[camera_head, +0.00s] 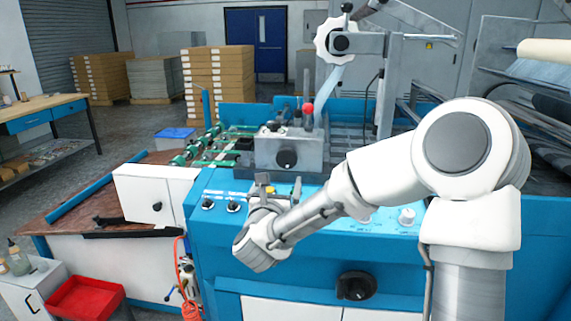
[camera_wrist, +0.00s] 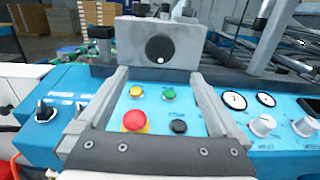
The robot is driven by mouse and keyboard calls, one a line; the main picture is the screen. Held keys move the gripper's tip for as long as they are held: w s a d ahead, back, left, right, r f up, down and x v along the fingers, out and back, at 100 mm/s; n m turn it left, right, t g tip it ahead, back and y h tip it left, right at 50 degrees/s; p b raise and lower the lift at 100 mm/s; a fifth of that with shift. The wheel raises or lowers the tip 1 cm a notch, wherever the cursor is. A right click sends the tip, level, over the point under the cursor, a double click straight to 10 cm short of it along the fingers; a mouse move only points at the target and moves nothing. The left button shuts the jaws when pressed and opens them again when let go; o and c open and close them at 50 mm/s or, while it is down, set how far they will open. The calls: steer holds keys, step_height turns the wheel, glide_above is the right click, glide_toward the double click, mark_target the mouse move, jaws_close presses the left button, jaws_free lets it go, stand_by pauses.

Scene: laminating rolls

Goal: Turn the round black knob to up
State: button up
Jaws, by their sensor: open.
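A round black knob (camera_head: 287,159) sits on the front of a grey metal box (camera_head: 262,150) above the blue panel. In the wrist view the knob (camera_wrist: 159,48) is centred beyond my fingers, and a small white mark shows at its lower edge. My gripper (camera_head: 263,183) is open and empty, in front of and below the grey box. In the wrist view, the two fingers of my gripper (camera_wrist: 158,74) stand apart, left and right of the knob's line, not touching it. Another round black knob (camera_head: 356,286) is on the lower front of the machine.
Below the grey box, the blue panel carries a red mushroom button (camera_wrist: 135,121), a yellow button (camera_wrist: 136,91), a green button (camera_wrist: 169,94) and a black button (camera_wrist: 178,127). Black switches (camera_wrist: 43,110) stand left; white dials (camera_wrist: 262,125) and round gauges (camera_wrist: 234,100) are right.

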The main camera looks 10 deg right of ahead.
mark_target(286, 161)
steer(key=x, duration=1.2)
steer(key=shift+w+d, duration=0.1)
steer(key=shift+w, duration=0.25)
steer(key=c, duration=1.2)
steer(key=shift+c, duration=0.2)
